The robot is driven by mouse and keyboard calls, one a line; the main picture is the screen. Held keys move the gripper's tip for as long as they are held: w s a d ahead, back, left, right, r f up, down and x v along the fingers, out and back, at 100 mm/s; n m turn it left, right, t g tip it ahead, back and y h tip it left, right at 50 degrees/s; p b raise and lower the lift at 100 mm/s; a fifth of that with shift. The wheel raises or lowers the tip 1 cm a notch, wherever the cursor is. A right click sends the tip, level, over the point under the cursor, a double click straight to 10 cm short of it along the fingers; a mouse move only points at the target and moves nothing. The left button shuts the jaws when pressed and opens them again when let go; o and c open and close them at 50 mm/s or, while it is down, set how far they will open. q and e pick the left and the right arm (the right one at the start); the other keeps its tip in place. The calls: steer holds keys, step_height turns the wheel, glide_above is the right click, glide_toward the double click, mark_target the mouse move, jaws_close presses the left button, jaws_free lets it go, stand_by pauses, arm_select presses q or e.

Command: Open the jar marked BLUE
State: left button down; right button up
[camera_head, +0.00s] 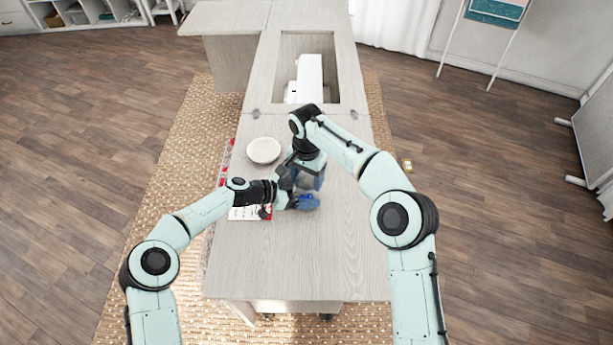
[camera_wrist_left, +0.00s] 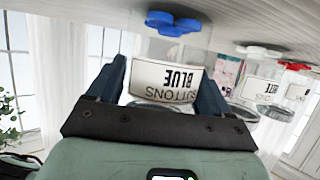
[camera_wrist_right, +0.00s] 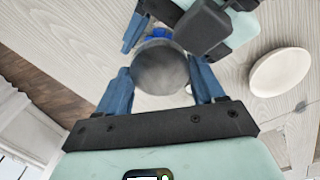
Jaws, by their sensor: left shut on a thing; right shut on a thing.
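The jar marked BLUE shows upside down in the left wrist view, with a white label (camera_wrist_left: 168,82) reading BUTTONS BLUE. Blue pieces (camera_wrist_left: 172,22) show at its base, by the table. My left gripper (camera_wrist_left: 162,75) is shut on the jar's body, one finger on each side; it also shows in the head view (camera_head: 291,197). My right gripper (camera_wrist_right: 160,72) is shut on the jar's round grey lid (camera_wrist_right: 160,68) from above, with a finger on either side; it also shows in the head view (camera_head: 312,178). The lid looks seated on the jar. In the head view the arms mostly hide the jar.
Other labelled jars (camera_wrist_left: 262,88) stand close beside it, with white and red pieces. A white plate (camera_head: 263,150) lies behind the grippers. A white sewing machine (camera_head: 309,72) sits in the cabinet recess. The front of the tabletop (camera_head: 300,265) is clear.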

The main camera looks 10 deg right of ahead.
arm_select(q)
steer(key=shift+w, duration=0.1)
arm_select(e)
steer(key=o, duration=1.2)
steer(key=shift+c, duration=0.2)
step_height(320, 180, up, 4)
steer(key=shift+r, duration=0.25)
step_height(320, 180, up, 2)
steer(key=shift+r+m, duration=0.1)
steer(key=shift+m, duration=0.8)
steer(key=shift+c, duration=0.3)
steer(key=shift+r+m, duration=0.5)
steer(key=shift+m, duration=0.2)
steer(key=shift+f, duration=3.85)
